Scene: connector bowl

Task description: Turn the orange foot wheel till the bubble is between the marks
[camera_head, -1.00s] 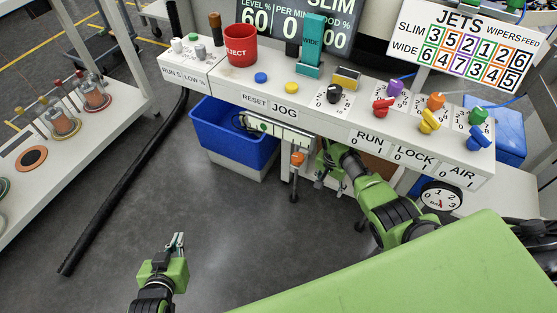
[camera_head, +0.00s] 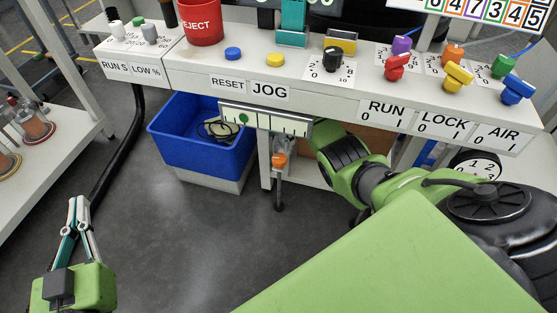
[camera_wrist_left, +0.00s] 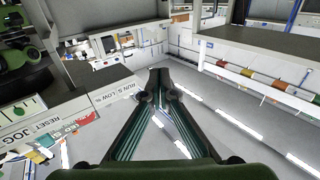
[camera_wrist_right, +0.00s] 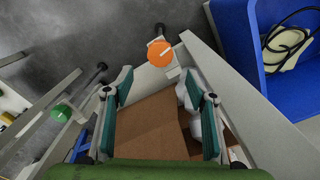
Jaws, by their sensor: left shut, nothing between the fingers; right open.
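The orange foot wheel (camera_head: 279,160) sits on a leg below the bench front. It also shows in the right wrist view (camera_wrist_right: 160,53), beyond the fingertips and between them in the picture, not touched. The pale level strip (camera_head: 298,126) is above the wheel; its green bubble (camera_head: 244,118) is towards the left end, with thin dark marks to its right. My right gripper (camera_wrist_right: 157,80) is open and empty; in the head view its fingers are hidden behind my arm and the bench. My left gripper (camera_head: 78,203) is shut and empty, away from the bench at lower left.
The bench panel (camera_head: 190,76) with knobs and buttons overhangs the wheel. A brown box (camera_wrist_right: 150,125) lies under my right fingers. A dark cable runs along the left; the floor between is clear.

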